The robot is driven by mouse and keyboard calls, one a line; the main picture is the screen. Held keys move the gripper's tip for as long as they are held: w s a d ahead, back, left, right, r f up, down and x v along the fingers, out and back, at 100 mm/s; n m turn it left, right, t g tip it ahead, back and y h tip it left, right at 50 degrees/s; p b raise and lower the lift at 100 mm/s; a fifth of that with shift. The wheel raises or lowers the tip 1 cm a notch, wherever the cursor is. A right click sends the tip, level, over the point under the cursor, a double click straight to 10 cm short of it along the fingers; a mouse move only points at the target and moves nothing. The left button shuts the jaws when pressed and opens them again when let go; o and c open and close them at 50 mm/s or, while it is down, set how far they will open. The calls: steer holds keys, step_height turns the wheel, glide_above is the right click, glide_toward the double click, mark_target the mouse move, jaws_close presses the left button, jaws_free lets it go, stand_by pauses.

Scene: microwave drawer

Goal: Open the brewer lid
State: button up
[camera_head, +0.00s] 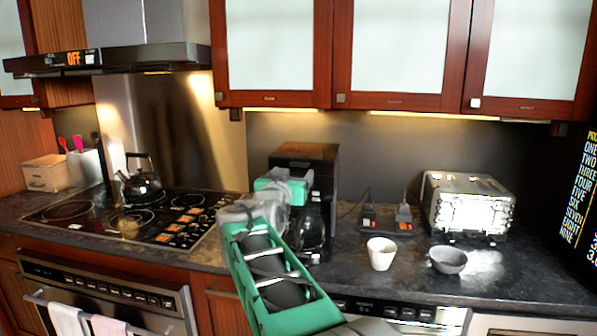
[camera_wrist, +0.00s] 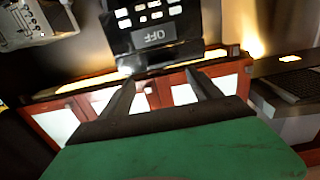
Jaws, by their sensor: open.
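The brewer (camera_head: 318,158) is a tall black machine on the counter, with a dark glass carafe (camera_head: 310,232) in its lower part. My green and grey arm covers part of its front and left side. In the wrist view the brewer (camera_wrist: 187,27) shows a black panel with white buttons and an "OFF" display. My gripper (camera_wrist: 162,84) is open and empty, its two dark fingers apart and pointing toward the panel. I cannot tell whether the fingertips touch the brewer. In the head view the fingers are hard to make out against it. The lid's edge is not clear.
Wall cabinets (camera_head: 400,55) hang above. A stovetop with a kettle (camera_head: 141,184) lies left.

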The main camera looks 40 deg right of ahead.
mark_target(299, 164)
steer(key=p+x, duration=0.2)
steer(key=x, duration=0.5)
steer(key=shift+w+d+r, duration=0.1)
steer(key=shift+w+d, duration=0.05)
steer(key=shift+c, duration=0.4)
jaws_close()
